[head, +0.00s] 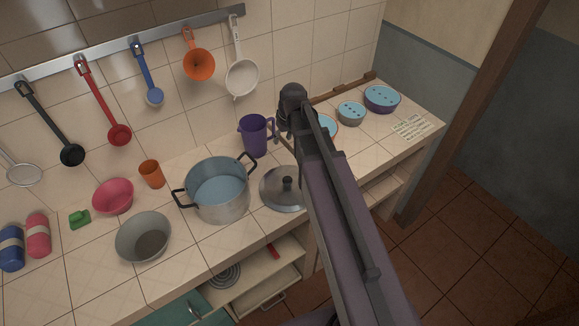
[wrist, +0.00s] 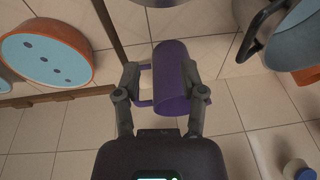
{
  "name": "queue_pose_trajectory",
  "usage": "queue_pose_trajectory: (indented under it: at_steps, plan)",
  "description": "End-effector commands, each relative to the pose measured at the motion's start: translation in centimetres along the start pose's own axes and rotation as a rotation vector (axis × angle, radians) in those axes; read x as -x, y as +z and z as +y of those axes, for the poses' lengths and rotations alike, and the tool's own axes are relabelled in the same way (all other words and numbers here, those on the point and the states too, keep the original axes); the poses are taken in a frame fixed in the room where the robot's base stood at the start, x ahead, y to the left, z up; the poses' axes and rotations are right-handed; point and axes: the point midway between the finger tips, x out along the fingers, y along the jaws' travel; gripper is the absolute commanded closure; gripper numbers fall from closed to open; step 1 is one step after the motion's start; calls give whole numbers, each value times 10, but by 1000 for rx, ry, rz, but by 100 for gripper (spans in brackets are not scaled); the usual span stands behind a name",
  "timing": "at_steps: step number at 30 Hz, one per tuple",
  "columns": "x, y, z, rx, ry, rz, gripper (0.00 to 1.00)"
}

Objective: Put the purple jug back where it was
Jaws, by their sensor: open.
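The purple jug (head: 253,136) stands upright on the tiled counter near the back wall, behind and to the right of the metal pot, its handle towards my arm. In the wrist view the jug (wrist: 172,78) lies between the two fingers of my gripper (wrist: 163,85). The jaws are open, with one finger on each side of it; the left finger is by the handle. I cannot tell whether either finger touches it. In the head view my gripper (head: 283,124) is close to the jug's right side, partly hidden by my arm.
The pot (head: 222,205) and its lid (head: 281,195) are in front of the jug. Bowls with blue tops (head: 382,98) stand to the right. An orange cup (head: 151,174) and a pink bowl (head: 113,197) are left. Utensils hang from a wall rail (head: 190,29).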

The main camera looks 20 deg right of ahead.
Motion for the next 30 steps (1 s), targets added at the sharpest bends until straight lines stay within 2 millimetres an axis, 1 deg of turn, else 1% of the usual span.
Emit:
queue_pose_trajectory:
  at_steps: [1,3,6,9,13,30]
  plan:
    - [4,33,-16,-37,11,-33,47]
    - [8,63,-30,-96,33,-79,47]
    - [13,99,-44,-172,65,-133,47]
    - [16,123,-53,-229,92,-169,47]
    - [18,136,-57,-263,111,-189,47]
    - [18,134,-57,-266,112,-190,47]
